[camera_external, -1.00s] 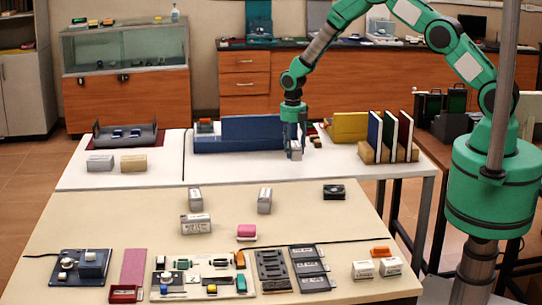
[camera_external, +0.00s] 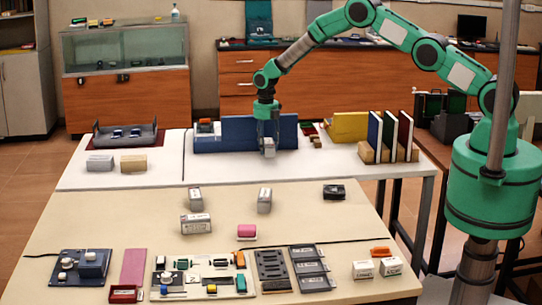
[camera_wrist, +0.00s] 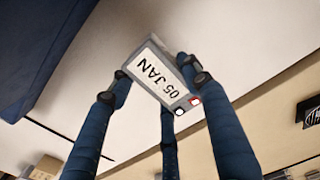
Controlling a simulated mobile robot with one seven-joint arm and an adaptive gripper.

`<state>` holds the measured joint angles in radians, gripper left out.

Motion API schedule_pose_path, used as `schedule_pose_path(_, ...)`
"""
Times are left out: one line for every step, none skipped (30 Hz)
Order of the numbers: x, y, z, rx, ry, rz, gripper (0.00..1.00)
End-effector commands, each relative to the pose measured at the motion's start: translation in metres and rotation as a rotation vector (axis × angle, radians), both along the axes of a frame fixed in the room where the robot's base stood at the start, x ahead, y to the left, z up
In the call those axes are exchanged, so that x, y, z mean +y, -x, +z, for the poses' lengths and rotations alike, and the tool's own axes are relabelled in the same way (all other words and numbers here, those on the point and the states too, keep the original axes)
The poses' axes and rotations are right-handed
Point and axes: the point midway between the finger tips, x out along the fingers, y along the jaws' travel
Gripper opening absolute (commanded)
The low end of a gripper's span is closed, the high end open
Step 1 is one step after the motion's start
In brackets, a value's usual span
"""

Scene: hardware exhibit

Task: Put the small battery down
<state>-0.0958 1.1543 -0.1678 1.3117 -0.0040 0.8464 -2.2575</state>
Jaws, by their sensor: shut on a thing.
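My gripper (camera_external: 269,142) is over the white back table (camera_external: 230,171), just in front of the blue bin. It is shut on a small grey battery (camera_external: 269,149). In the wrist view the battery (camera_wrist: 163,76) sits between the blue fingers and shows a white label reading "05 JAN", with a red and a white terminal at one end. Whether its underside touches the table is hard to tell.
The blue bin (camera_external: 240,131) stands right behind my gripper. Upright coloured panels in a wooden rack (camera_external: 372,154) stand to the right. Two boxes, one grey (camera_external: 100,163) and one tan (camera_external: 133,163), lie at left. The white table in front is clear.

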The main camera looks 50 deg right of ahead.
Motion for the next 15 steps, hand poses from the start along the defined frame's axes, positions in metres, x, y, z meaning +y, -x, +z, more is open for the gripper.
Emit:
schedule_pose_path(0.000, -0.005, 0.000, -0.001, 0.000, 0.000, 0.00)
schedule_pose_path(0.001, -0.008, 0.000, -0.001, 0.000, 0.000, 0.00)
schedule_pose_path(0.001, -0.011, 0.001, -0.002, -0.001, 0.000, 0.00)
schedule_pose_path(0.001, -0.012, 0.000, -0.002, -0.001, 0.000, 0.00)
schedule_pose_path(0.001, -0.014, 0.000, -0.001, 0.000, 0.000, 0.00)
schedule_pose_path(0.001, -0.015, -0.001, -0.001, 0.000, 0.000, 0.00)
schedule_pose_path(0.001, -0.016, -0.001, -0.001, 0.000, 0.000, 0.00)
schedule_pose_path(0.001, -0.017, 0.000, -0.001, 0.000, 0.000, 0.00)
schedule_pose_path(0.002, -0.017, 0.000, -0.001, 0.000, 0.000, 0.00)
schedule_pose_path(0.002, -0.017, 0.000, -0.001, 0.000, 0.000, 0.00)
schedule_pose_path(0.002, -0.018, 0.000, -0.001, 0.000, 0.000, 0.00)
schedule_pose_path(0.002, -0.017, 0.000, -0.001, 0.000, 0.000, 0.00)
schedule_pose_path(0.002, -0.017, 0.000, -0.001, 0.000, 0.000, 0.00)
schedule_pose_path(0.002, -0.017, 0.000, -0.001, 0.000, 0.000, 0.00)
schedule_pose_path(0.002, -0.017, 0.000, -0.001, 0.000, 0.000, 0.00)
